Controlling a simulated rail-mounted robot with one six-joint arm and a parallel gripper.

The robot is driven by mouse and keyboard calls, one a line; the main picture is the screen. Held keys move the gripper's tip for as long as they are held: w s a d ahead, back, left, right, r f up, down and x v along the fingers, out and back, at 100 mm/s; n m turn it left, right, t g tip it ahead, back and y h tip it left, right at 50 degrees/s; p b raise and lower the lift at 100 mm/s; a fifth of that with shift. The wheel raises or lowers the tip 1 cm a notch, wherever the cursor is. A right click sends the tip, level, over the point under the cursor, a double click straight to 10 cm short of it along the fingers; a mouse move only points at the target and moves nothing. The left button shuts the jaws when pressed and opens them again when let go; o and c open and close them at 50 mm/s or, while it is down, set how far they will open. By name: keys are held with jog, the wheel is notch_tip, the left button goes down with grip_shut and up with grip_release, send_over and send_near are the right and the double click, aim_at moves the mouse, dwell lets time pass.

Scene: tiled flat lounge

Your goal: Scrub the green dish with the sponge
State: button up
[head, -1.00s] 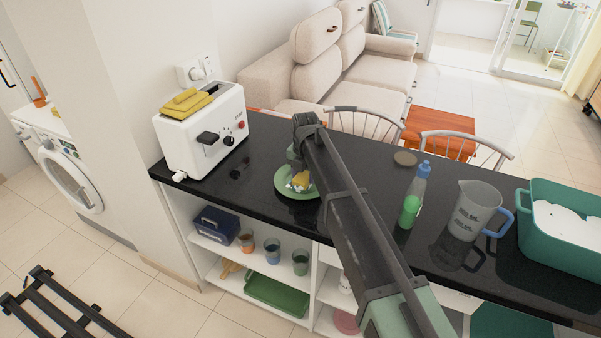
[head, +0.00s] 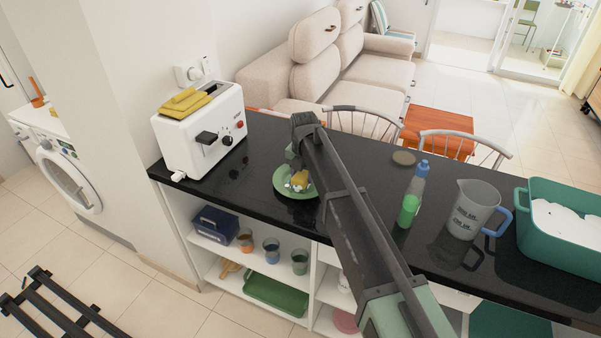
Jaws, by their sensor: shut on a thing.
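The green dish (head: 283,188) lies flat on the black counter, to the right of the toaster. A small yellow sponge (head: 299,180) is at the dish, low over its surface or touching it; I cannot tell which. My gripper (head: 298,184) points down over the dish and is shut on the sponge. My arm comes in from the lower right and hides the counter to the right of the dish. The fingertips are small and partly merge with the dish.
A white toaster (head: 200,135) with yellow cloth-like pieces (head: 184,102) on top stands left. Right of my arm are a bottle (head: 412,195), a grey jug (head: 472,210) and a teal bin (head: 562,240). A flat round disc (head: 404,158) lies behind the bottle.

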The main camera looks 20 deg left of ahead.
jog(key=shift+w+a, duration=0.2)
jog(key=shift+a, duration=0.9)
notch_tip(320, 180, up, 5)
jog(key=p, duration=0.4)
jog(key=shift+f+p, duration=0.1)
jog(key=shift+p, duration=0.3)
dwell(4.3)
